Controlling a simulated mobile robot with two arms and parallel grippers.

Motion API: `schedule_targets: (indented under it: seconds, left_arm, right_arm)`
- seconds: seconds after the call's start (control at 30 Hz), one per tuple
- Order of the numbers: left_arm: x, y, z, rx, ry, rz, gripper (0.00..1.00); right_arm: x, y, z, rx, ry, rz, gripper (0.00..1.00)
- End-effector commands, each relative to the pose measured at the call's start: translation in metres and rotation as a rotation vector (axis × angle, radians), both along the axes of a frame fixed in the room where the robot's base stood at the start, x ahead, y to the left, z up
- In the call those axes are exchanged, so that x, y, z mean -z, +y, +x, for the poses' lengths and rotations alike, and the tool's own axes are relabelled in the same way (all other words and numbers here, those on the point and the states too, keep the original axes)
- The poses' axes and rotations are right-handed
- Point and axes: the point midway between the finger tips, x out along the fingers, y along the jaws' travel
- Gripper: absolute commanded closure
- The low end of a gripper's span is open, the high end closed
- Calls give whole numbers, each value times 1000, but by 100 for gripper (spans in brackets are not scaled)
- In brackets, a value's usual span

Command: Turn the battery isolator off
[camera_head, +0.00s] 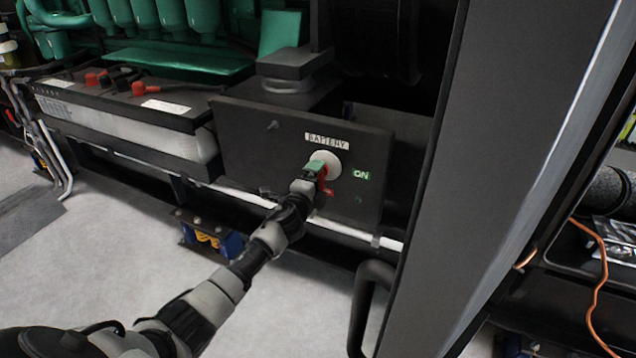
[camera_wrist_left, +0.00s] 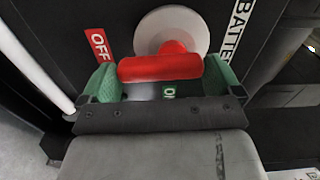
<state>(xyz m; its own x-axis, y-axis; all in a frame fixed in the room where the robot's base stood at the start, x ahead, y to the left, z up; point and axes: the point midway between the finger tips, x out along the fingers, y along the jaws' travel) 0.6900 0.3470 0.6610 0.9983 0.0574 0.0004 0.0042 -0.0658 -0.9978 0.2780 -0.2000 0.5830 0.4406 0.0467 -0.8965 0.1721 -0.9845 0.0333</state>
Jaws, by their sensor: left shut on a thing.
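The battery isolator is a red handle on a white round disc (camera_head: 326,162) on a dark panel, under a BATTERY label (camera_head: 327,141). A green ON label (camera_head: 361,175) is right of the disc; a small red label below is mostly hidden. My left gripper (camera_head: 315,172) is at the isolator. In the left wrist view the red handle (camera_wrist_left: 160,67) lies crosswise between the green fingertips, one at each end, so the gripper is shut on it. My right gripper is not in view.
A battery (camera_head: 130,125) with red and black terminals stands left of the dark panel (camera_head: 240,140). A wide dark post (camera_head: 500,170) rises close on the right, with a black curved handle (camera_head: 368,300) beside it. A blue spring mount (camera_head: 215,238) is below. Open floor lies at lower left.

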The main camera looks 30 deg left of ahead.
Motion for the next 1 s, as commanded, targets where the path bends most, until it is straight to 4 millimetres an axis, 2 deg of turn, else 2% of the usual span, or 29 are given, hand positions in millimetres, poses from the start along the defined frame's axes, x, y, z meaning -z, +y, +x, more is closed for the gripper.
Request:
schedule_targets:
  seconds: [0.23,0.73,0.77,1.0]
  left_arm:
    - [2,0,0,0,7,68,30]
    - [2,1,-1,1,8,89,30]
    - [2,1,-1,1,8,89,2]
    - [1,1,-1,0,7,84,0]
  right_arm:
    - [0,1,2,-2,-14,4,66]
    - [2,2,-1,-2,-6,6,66]
    - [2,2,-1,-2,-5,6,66]
    - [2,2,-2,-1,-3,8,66]
